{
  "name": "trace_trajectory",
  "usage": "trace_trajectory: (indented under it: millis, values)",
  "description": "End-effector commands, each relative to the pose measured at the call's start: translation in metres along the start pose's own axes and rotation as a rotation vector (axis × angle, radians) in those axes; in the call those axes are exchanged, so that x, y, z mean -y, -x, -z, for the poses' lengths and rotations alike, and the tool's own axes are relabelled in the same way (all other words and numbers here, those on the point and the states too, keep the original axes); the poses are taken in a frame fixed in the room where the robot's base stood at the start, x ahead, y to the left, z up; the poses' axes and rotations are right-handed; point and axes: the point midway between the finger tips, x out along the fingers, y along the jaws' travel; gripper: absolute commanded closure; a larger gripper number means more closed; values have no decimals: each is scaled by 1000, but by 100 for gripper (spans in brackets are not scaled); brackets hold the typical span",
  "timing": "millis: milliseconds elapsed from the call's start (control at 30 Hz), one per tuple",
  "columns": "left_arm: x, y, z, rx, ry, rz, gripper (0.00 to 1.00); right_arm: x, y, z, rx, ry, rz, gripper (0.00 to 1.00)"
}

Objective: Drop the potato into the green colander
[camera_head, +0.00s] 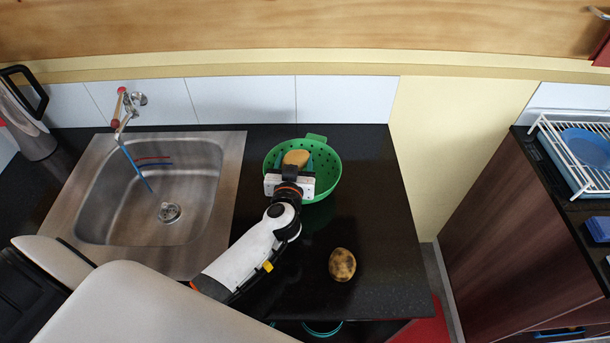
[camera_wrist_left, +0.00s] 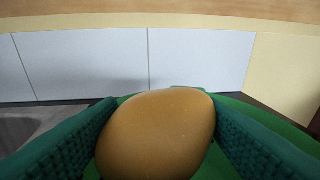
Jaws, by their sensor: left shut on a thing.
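The green colander (camera_head: 330,166) stands on the black counter to the right of the sink, its bowl facing up. My left gripper (camera_head: 296,163) is over the colander and shut on a smooth tan oval potato (camera_head: 295,158). In the left wrist view the potato (camera_wrist_left: 158,135) sits between the two green textured finger pads, with green colander surface behind it. I cannot tell how high it is above the colander's bottom. A second oval, mottled brown with dark spots and potato-like (camera_head: 342,264), lies on the counter in front of the colander. My right gripper is not in view.
A steel sink (camera_head: 225,190) with a tap (camera_head: 122,112) is on the left, and a metal jug (camera_head: 30,125) stands at the far left. A dish rack (camera_head: 560,150) with a blue bowl (camera_head: 588,148) is on the right-hand counter, across a gap. The counter's right part is clear.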

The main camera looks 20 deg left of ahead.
Motion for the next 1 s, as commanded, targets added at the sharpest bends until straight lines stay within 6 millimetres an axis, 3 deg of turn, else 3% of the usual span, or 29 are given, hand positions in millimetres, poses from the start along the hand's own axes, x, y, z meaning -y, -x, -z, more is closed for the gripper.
trace_trajectory:
  millis: [133,167,300,667,767,1000]
  values:
    - [0,0,-1,1,1,0,65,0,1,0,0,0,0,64]
    - [0,0,-1,1,1,0,39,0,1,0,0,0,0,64]
    - [0,0,-1,1,1,0,16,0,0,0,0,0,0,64]
    - [0,4,0,0,0,1,15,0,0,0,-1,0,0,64]
    - [0,17,1,-1,0,2,15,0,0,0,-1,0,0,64]
    - [0,67,2,-3,2,2,15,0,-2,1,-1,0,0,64]
